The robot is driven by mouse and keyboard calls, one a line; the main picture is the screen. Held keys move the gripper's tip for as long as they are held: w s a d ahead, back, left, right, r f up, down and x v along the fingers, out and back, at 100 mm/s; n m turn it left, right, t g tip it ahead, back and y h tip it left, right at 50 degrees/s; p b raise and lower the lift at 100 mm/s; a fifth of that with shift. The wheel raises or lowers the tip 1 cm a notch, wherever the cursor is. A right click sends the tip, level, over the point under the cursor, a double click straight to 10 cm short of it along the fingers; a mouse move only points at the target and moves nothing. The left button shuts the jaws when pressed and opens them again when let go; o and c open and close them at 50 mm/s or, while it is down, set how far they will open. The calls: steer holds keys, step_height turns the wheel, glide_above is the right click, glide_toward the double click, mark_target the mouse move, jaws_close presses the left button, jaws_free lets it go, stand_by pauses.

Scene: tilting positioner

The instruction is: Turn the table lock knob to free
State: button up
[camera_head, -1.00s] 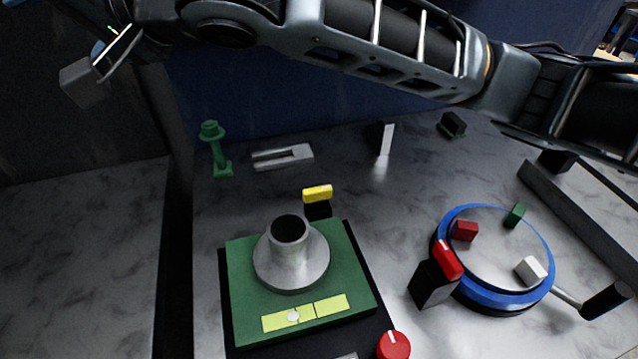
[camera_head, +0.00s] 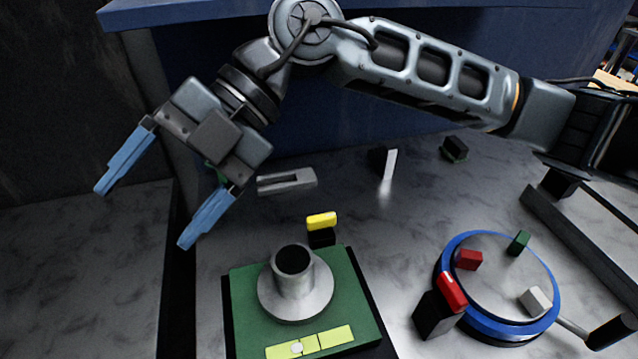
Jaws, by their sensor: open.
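My gripper (camera_head: 143,217) is open and empty at the left, its two blue fingers pointing down and left. It is above and left of the green tilting table (camera_head: 245,300), which carries a grey flanged tube (camera_head: 295,290) and a yellow-green strip (camera_head: 310,344) with a pale round mark. No lock knob is clearly identifiable now. The round red knob with a white line, seen earlier at the table's front right corner, is below the picture edge. A yellow piece on a black block (camera_head: 321,221) stands behind the table, apart from my gripper.
A blue-rimmed turntable (camera_head: 451,262) at the right bears red, green and white blocks. A black block with a red top (camera_head: 452,292) stands at its left edge. A grey slotted piece (camera_head: 287,181) lies behind. A green post is mostly hidden behind my gripper.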

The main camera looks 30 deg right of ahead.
steer(key=w+d+f+n+t+h, duration=0.1)
steer(key=w+d+f+h, duration=0.1)
steer(key=d+f+h, duration=0.45)
steer(key=t+h, duration=0.1)
steer(key=h, duration=0.4)
glide_above(322, 217)
steer(key=shift+n, duration=0.3)
step_height(322, 217, down, 5)
steer(key=shift+r, duration=0.2)
steer(key=shift+f+p, duration=0.95)
steer(key=shift+f, duration=2.85)
steer(key=c, duration=1)
